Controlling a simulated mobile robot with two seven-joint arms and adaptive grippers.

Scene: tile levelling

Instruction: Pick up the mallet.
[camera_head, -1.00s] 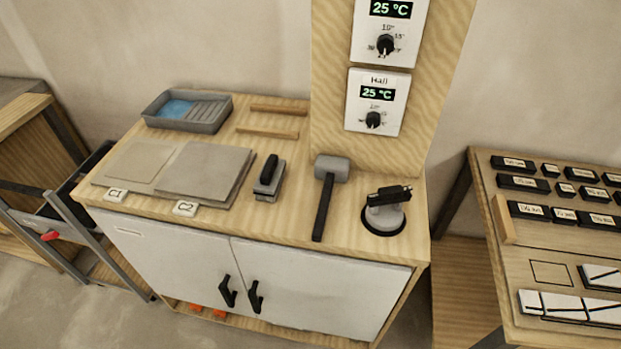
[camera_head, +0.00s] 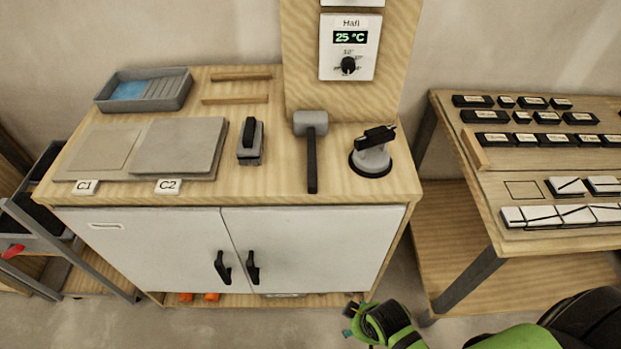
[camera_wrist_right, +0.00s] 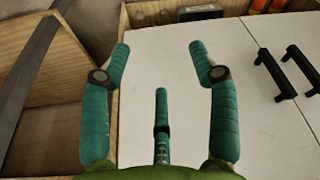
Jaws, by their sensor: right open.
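The mallet (camera_head: 311,150) lies on the wooden cabinet top, with its grey head toward the back and its black handle pointing to the front edge. My right gripper (camera_head: 352,318) shows at the bottom of the head view, low in front of the cabinet and well apart from the mallet. In the right wrist view my right gripper (camera_wrist_right: 158,55) is open and empty, its teal fingers spread before the white cabinet door. The mallet is not in the wrist view. My left gripper is not in view.
A suction lifter (camera_head: 371,155) stands right of the mallet, and a black-handled tool (camera_head: 250,143) lies left of it. Grey slabs (camera_head: 179,146) and a tray (camera_head: 145,90) are further left. The cabinet doors (camera_head: 308,250) have black handles. A table (camera_head: 500,180) with tiles stands right.

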